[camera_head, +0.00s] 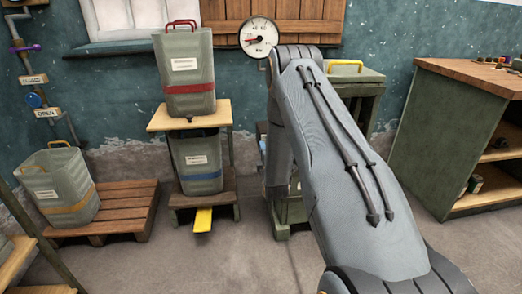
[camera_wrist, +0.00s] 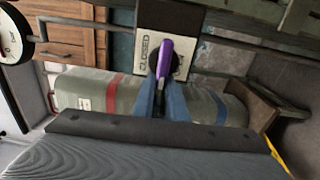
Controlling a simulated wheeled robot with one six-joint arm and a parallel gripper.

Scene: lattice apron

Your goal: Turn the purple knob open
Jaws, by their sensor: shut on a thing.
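The purple knob (camera_wrist: 164,57) shows in the wrist view as a narrow upright grip in front of a pale plate (camera_wrist: 148,22) lettered "CLOSED". My gripper (camera_wrist: 161,84) is shut on the purple knob, with its two blue fingers on either side of the knob's lower part. The rest of the plate's lettering is hard to read. In the head view my arm hides the gripper and whatever it holds. A separate purple handle (camera_head: 27,48) shows on the pipe at the far left there.
A pressure gauge (camera_head: 258,38) hangs on the wall beside my arm. A red-banded container (camera_head: 184,72) stands on a wooden stand, with a blue-banded one (camera_head: 198,162) below. A yellow-banded container (camera_head: 60,185) sits on a pallet at left. A green workbench (camera_head: 445,135) stands at right.

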